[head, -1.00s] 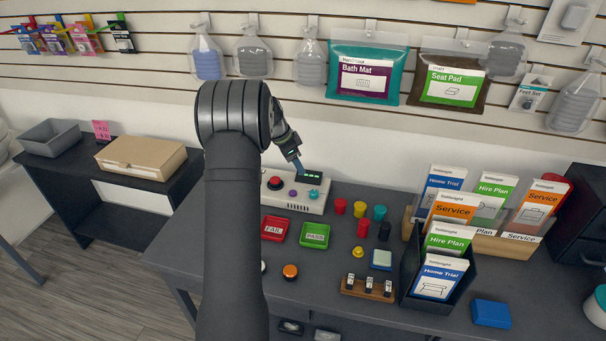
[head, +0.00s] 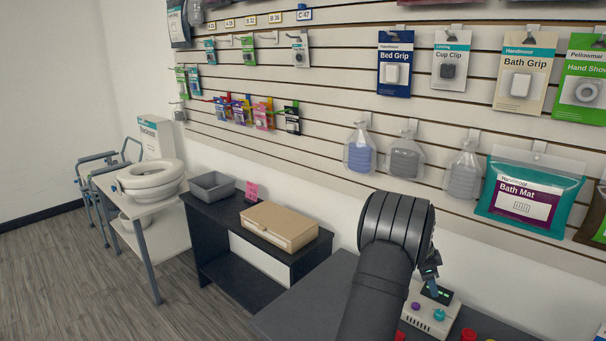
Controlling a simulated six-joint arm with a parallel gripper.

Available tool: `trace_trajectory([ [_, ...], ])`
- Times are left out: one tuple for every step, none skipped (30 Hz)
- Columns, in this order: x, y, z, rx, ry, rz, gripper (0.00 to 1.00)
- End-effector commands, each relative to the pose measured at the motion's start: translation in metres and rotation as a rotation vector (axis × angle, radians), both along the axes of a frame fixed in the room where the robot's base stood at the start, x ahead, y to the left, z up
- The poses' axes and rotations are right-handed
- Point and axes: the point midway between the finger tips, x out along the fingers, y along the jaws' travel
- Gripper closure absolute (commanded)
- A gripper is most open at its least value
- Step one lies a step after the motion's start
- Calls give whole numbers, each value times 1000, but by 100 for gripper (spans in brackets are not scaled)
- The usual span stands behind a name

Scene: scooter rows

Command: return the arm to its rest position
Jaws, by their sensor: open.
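My arm (head: 378,285) rises from the bottom of the head view, right of centre, and bends over at a thick dark joint. My gripper (head: 434,288) shows small beyond that joint, pointing down, open, with nothing seen in it. It is in front of or above the grey control box (head: 437,312), which has a green-lit display, a purple button and a teal knob. Whether the gripper touches the box cannot be told.
The dark worktop (head: 305,302) lies left of my arm, clear there. A side table holds a cardboard box (head: 279,226) and a grey bin (head: 212,186). A raised toilet seat (head: 150,176) stands further left. Packages, including the Bath Mat (head: 528,197), hang on the slatted wall behind.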

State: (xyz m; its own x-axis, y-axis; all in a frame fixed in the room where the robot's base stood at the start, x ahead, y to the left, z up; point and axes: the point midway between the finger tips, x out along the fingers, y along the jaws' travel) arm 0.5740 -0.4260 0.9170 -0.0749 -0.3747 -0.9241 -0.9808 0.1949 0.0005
Motion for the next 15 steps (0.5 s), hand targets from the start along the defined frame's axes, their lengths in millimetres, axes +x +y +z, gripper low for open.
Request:
trace_trajectory([
  [-1,-4,-11,1,2,-1,48],
  [-2,-6,-16,1,2,-1,48],
  [-3,-10,-24,1,3,-1,48],
  [-3,-12,-29,1,3,-1,48],
  [-3,-14,-35,0,2,-1,48],
  [-4,-17,-43,1,3,-1,48],
  [-5,-19,-48,1,3,-1,48],
  [-5,-22,-54,0,2,-1,48],
  [-6,-24,-61,1,2,0,48],
  [-6,-26,-66,1,2,-1,48],
  [-6,-29,-72,2,3,-1,48],
  [-7,-32,-78,1,2,-1,48],
  [-7,-34,-83,0,1,0,48],
  [-8,-36,-87,0,1,0,48],
  [-8,-38,-93,0,2,-1,48],
])
